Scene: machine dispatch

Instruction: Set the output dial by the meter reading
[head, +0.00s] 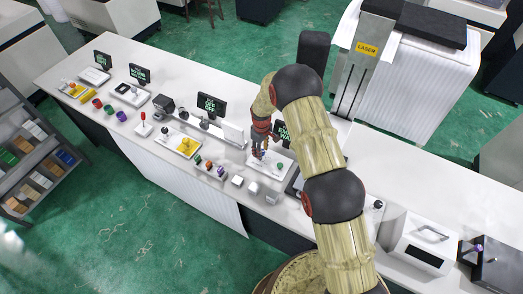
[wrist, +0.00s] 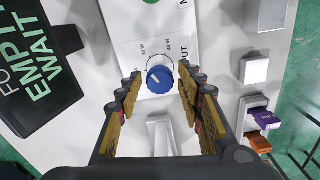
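The blue output dial (wrist: 160,78) is a round knob with a pale pointer line, on a white panel (wrist: 128,22) with printed watt marks and partly hidden lettering ending in "UT". My gripper (wrist: 159,92) is open, with one finger on each side of the dial; I see gaps, so it does not appear to be touching it. In the head view my gripper (head: 260,143) reaches down over the same white panel (head: 285,158). I cannot make out a meter reading in either view.
A black sign (wrist: 32,75) reading "EMPTY WAIT" stands close to the left in the wrist view. Below the dial is a grey lever-like part (wrist: 161,134). White blocks (wrist: 254,70) and purple (wrist: 265,118) and orange (wrist: 257,143) pieces lie to the right.

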